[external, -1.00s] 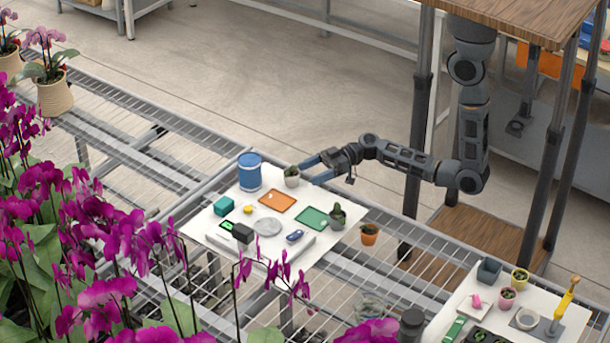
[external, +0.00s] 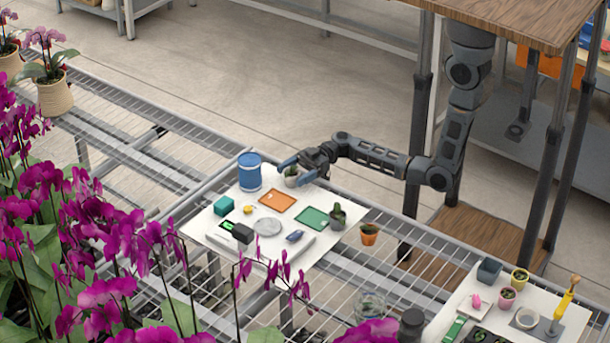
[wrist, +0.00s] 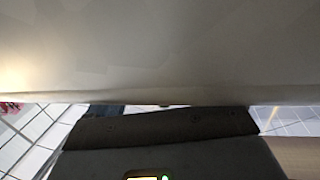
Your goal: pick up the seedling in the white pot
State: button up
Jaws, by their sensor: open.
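The white pot (external: 290,181) with a small green seedling stands at the back edge of the white board (external: 205,233), just right of a blue canister. My gripper (external: 296,171) is open, with its blue fingers at the pot, one on the far left side and one on the right. The fingers and gripper body partly hide the seedling. I cannot tell whether the fingers touch the pot. In the wrist view, a large pale surface (wrist: 160,50) fills the top, very close; I cannot tell for sure that it is the pot.
The blue canister (external: 249,172) stands close to the left of the pot. An orange tray (external: 277,200), a green tray (external: 311,218) and a grey pot with a cactus (external: 337,215) lie nearer. A terracotta pot (external: 369,234) stands off the board to the right.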

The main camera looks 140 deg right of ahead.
jog(key=shift+w+d+f, duration=0.1)
jog(key=shift+w+d, duration=0.05)
jog(key=shift+w, duration=0.5)
jog(key=shift+c, duration=0.3)
jog(key=c, duration=1)
